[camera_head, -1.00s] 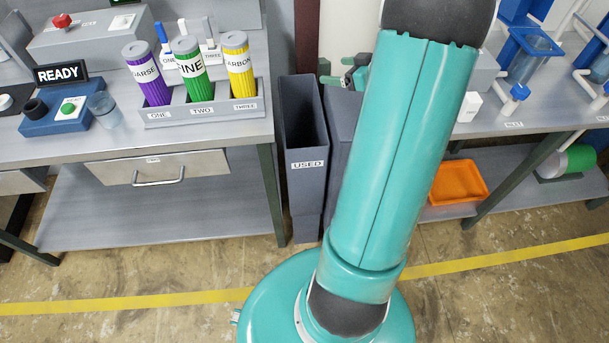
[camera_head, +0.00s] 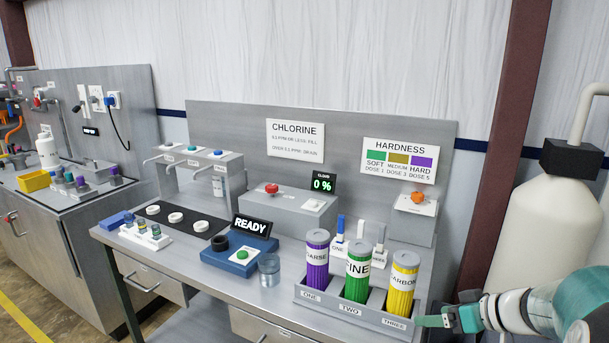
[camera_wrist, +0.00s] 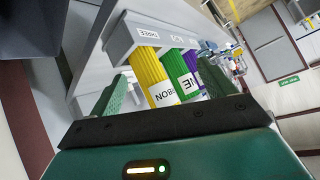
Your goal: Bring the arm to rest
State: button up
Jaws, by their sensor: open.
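My arm (camera_head: 540,308) comes in at the lower right of the head view. My gripper (camera_head: 445,318) points left, beside the right end of the grey cartridge rack (camera_head: 345,318), near the THREE label. I cannot tell whether it touches the rack. In the wrist view my gripper (camera_wrist: 163,78) is open, with its green fingers apart. Beyond the fingers show the yellow cartridge (camera_wrist: 146,66), the green cartridge (camera_wrist: 175,72) and part of the purple one (camera_wrist: 212,78). All three stand in the rack in the head view, and I see nothing held.
A white tank (camera_head: 545,235) stands at the right, close to my arm. The bench holds a clear cup (camera_head: 269,270), a blue READY unit (camera_head: 238,257) and a grey box with a red button (camera_head: 290,210). A second bench (camera_head: 80,235) stands at the left.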

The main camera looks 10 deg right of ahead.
jog(key=s+a+r+m+g+h, duration=0.1)
jog(key=s+a+r+h, duration=0.2)
jog(key=s+a, duration=0.4)
jog(key=s+a+r+m+g+h, duration=0.2)
jog(key=s+a, duration=0.6)
jog(key=a, duration=0.5)
jog(key=shift+s+a+r+h, duration=0.3)
jog(key=shift+r+h, duration=0.2)
jog(key=shift+r, duration=0.1)
